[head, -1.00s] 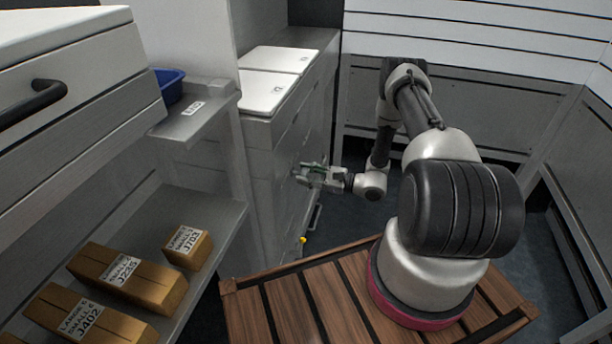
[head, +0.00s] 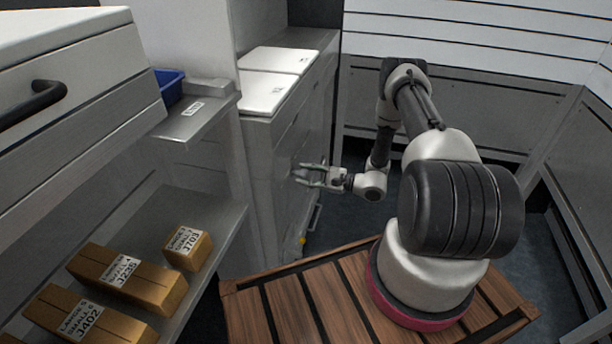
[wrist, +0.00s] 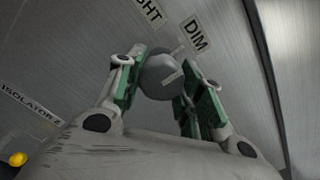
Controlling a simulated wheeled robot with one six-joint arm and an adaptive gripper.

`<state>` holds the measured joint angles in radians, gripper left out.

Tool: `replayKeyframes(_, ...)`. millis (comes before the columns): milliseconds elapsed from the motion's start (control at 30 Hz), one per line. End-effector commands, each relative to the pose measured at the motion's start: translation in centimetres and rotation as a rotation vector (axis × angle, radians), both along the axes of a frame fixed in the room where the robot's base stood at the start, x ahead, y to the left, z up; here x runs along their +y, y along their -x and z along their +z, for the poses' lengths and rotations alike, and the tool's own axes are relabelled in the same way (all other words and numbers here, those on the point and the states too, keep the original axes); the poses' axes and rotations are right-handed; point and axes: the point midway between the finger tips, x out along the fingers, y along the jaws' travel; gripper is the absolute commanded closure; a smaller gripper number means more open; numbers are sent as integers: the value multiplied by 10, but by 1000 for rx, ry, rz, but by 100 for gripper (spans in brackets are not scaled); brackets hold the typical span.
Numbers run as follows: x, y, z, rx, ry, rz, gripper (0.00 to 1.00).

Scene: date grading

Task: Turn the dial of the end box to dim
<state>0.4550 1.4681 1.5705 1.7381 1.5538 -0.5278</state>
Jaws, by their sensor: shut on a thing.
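The dial (wrist: 158,76) is a round grey knob on a grey panel, seen in the wrist view. My gripper (wrist: 158,88) has its green-padded fingers on either side of the knob and is shut on it. A pale line on the knob slants up to the right. The DIM label (wrist: 196,35) is above and right of the knob, and a partly cut-off label ending in GHT (wrist: 148,10) is above it. In the head view my gripper (head: 305,175) is at the grey cabinet front (head: 285,160); the dial cannot be made out there.
An ISOLATOR 2 label (wrist: 30,103) and a yellow knob (wrist: 18,159) are left in the wrist view. Shelves with gold boxes (head: 128,279) and a blue bin (head: 168,86) stand left in the head view. Dark floor (head: 345,222) is open below my wrist.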

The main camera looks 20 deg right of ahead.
Motion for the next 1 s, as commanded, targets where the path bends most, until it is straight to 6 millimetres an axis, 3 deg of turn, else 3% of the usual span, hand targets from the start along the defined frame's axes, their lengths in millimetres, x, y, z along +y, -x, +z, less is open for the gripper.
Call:
replayKeyframes(33, -1, 1, -1, 1, 0, -1, 87)
replayKeyframes(67, -1, 1, -1, 1, 0, -1, 60)
replayKeyframes(167, 0, 1, -1, 1, 0, -1, 42)
replayKeyframes(567, -5, 3, 0, 1, 0, -1, 41)
replayKeyframes(1000, -77, 54, 0, 1, -1, -5, 41)
